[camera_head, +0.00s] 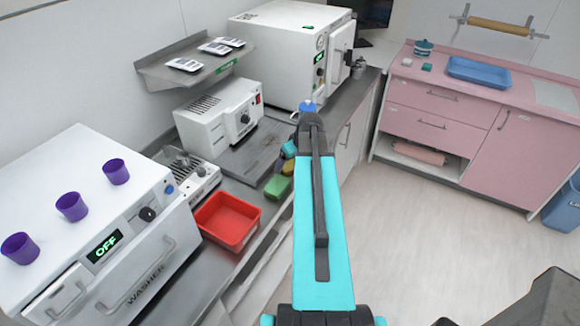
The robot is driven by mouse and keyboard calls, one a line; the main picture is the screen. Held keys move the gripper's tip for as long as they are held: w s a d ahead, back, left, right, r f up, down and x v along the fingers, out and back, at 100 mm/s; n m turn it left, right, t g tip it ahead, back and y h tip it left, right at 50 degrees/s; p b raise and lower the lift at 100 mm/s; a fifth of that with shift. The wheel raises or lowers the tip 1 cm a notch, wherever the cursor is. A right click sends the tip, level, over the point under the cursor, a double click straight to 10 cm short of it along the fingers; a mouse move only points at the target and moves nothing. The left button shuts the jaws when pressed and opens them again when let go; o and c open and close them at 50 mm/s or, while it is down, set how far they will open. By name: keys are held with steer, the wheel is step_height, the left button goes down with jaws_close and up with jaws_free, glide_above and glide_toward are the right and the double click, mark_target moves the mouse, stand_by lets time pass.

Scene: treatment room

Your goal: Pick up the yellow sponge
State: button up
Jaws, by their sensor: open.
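The yellow sponge (288,168) lies on the grey counter just left of my arm, in a row with a green sponge (277,187) nearer me and a teal one (289,150) behind it. My arm may cover part of its right side. My arm reaches forward over the counter edge, and its far end, with my gripper (307,112), shows in the picture above and slightly right of the sponges. The gripper is open, but its fingertips are largely hidden by my own arm. I see nothing held.
A red tray (227,219) stands on the counter left of the sponges. A white washer (110,240) bears purple cups. White machines (218,116) and a wall shelf (193,60) stand behind. Pink cabinets (480,115) are at the right. The floor (420,230) right of my arm is clear.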

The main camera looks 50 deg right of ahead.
mark_target(292, 164)
steer(key=c, duration=0.9)
steer(key=shift+r, duration=0.15)
steer(key=shift+r+b, duration=1.05)
steer(key=shift+r, duration=0.45)
steer(key=s+a+b, duration=0.3)
steer(key=s+b, duration=0.1)
steer(key=s, duration=0.3)
steer(key=shift+s+r, duration=0.35)
steer(key=shift+s, duration=0.05)
steer(key=shift+s+b, duration=0.15)
steer(key=shift+b, duration=0.85)
steer(key=shift+s+a+b, duration=0.1)
steer(key=shift+s+b, duration=0.2)
steer(key=shift+b, duration=0.95)
